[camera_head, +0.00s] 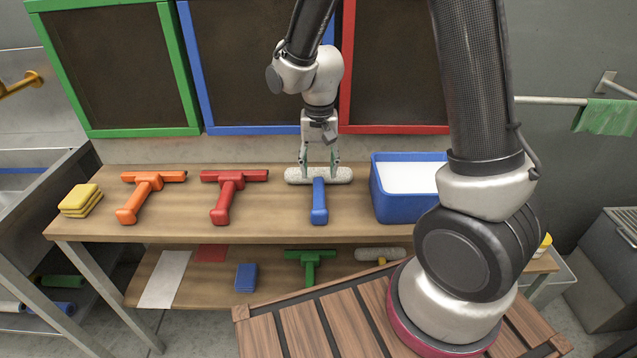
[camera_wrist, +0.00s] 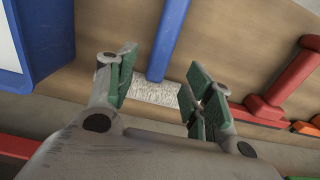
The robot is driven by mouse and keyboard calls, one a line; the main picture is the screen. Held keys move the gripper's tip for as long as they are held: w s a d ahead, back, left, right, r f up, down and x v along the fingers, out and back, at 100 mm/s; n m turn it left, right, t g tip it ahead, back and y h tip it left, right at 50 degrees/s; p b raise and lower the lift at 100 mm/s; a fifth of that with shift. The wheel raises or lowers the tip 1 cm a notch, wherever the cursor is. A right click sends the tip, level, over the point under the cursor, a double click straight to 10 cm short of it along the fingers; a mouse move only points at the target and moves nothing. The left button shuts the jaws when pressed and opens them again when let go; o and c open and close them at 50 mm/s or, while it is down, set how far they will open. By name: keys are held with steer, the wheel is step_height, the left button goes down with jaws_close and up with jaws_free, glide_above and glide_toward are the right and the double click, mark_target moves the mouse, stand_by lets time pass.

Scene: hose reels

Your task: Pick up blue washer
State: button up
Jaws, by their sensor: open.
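The blue washer (camera_head: 319,204) lies on the wooden table with its blue handle toward the camera and its white fluffy head crosswise at the back. My gripper (camera_head: 320,160) points down right at the fluffy head. Its fingers are open, one on each side of the handle's line. In the wrist view, the blue handle (camera_wrist: 167,42) and part of the white head (camera_wrist: 158,92) show between the spread green-padded fingers of my gripper (camera_wrist: 160,92). The head's ends are partly hidden by the fingers. I cannot tell whether the fingers touch it.
A blue tub (camera_head: 376,194) with white contents stands close right of the washer. A red squeegee (camera_head: 226,198), an orange squeegee (camera_head: 141,196) and yellow sponges (camera_head: 80,199) lie to the left. A lower shelf holds a green squeegee (camera_head: 310,261). Framed dark panels stand behind.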

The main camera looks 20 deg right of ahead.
mark_target(319, 187)
steer(key=f, duration=0.7)
steer(key=shift+s+a+f, duration=0.1)
steer(key=shift+s+f, duration=0.15)
steer(key=shift+f, duration=0.1)
steer(key=shift+c, duration=0.4)
steer(key=c, duration=1)
